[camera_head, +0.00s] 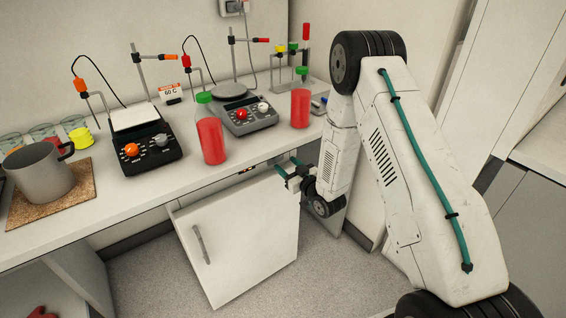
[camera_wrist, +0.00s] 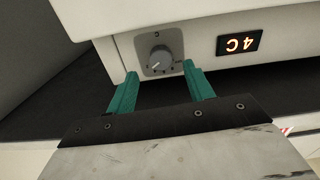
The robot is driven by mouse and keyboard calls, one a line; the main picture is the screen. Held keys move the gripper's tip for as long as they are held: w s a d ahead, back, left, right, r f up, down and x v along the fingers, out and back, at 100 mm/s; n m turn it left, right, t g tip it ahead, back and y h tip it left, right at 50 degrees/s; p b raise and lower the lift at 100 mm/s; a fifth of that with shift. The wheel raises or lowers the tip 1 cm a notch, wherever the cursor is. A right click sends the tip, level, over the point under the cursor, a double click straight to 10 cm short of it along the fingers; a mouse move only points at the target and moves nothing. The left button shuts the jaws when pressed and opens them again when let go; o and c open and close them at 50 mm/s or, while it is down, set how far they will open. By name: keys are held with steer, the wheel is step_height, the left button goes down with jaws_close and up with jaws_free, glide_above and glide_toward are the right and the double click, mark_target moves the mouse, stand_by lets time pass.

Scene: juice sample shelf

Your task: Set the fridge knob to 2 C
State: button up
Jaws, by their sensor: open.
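The fridge knob (camera_wrist: 159,60) is a grey round dial on a grey square plate in the wrist view. The fridge display (camera_wrist: 238,43) to its right glows orange and reads 4C, upside down in this view. My gripper (camera_wrist: 158,76) has two green fingers, open and empty. The fingertips lie to either side of the knob in the picture; whether they touch it I cannot tell. In the head view my gripper (camera_head: 289,167) is at the upper right of the fridge door (camera_head: 240,235), under the counter edge. The knob is hidden there.
The counter (camera_head: 150,190) overhangs the fridge. On it stand red bottles (camera_head: 211,140) and (camera_head: 300,107), hotplates (camera_head: 145,143) and (camera_head: 247,116), and a grey pot (camera_head: 42,174) on a cork mat. The grey floor (camera_head: 150,275) in front is clear.

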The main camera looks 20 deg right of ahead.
steer(key=v, duration=0.4)
stand_by(0.3)
step_height(320, 180, down, 8)
steer(key=s+d+g+h, duration=0.1)
steer(key=s+g+h, duration=0.1)
steer(key=g, duration=0.3)
steer(key=s+d+m+g+h, duration=0.2)
steer(key=s+d+g+h, duration=0.1)
steer(key=s+g, duration=0.2)
steer(key=s+a+r+m+g, duration=0.1)
steer(key=s+r+g, duration=0.2)
steer(key=s+r, duration=1.4)
steer(key=s+a+r+m+g, duration=0.1)
steer(key=s+a+r+g, duration=0.1)
steer(key=s+r, duration=1.5)
step_height(320, 180, up, 4)
steer(key=shift+a+r+g+h, duration=0.2)
steer(key=shift+a+g+h, duration=0.1)
steer(key=shift+g, duration=0.1)
